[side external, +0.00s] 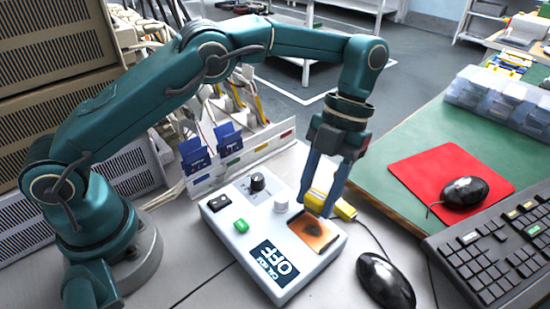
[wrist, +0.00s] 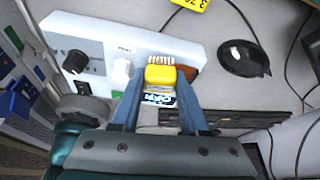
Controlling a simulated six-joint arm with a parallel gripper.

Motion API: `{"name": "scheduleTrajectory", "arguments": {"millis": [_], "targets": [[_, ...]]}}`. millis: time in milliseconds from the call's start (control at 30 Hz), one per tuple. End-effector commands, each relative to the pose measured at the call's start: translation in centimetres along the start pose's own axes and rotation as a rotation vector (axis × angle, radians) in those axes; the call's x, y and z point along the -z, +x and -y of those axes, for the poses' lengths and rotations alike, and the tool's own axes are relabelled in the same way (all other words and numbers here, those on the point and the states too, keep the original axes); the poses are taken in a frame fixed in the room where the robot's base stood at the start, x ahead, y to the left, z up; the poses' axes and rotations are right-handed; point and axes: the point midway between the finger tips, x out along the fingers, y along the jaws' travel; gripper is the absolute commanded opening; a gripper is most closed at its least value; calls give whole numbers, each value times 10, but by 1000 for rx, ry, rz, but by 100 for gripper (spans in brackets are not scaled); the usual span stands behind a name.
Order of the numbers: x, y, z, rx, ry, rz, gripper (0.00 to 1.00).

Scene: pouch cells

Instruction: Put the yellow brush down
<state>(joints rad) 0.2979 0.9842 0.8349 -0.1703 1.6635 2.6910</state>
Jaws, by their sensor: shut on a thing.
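The yellow brush (wrist: 160,76) shows in the wrist view between my two fingertips, with its pale bristles pointing to the top of the picture. My gripper (wrist: 157,88) is shut on it. In the side view my gripper (side external: 318,208) points down over the white control box (side external: 222,222), close to its orange-brown panel (side external: 318,232). The brush is hard to make out there among the fingers and the yellow object behind. I cannot tell whether it touches the box.
A yellow meter (side external: 343,209) lies beside the box. A black mouse (side external: 385,282) is to its right. A red mat (side external: 450,180) with another mouse (side external: 465,191) and a keyboard (side external: 495,245) lie farther right. Blue-tabbed holders (side external: 230,138) stand behind the box.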

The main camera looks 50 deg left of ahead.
Motion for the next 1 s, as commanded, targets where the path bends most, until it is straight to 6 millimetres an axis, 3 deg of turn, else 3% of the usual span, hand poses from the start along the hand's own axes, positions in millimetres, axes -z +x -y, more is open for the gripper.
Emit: {"name": "scheduleTrajectory", "arguments": {"millis": [167, 400, 633, 767, 1000], "targets": [[-25, -22, -28, 131, -328, 21, 0], [-61, -59, -86, 373, -920, 22, 0], [-76, -77, -123, 512, -1246, -1, 0], [-81, -70, -128, 532, -1300, -10, 0], [-96, -30, -128, 531, -1303, -13, 0]]}}
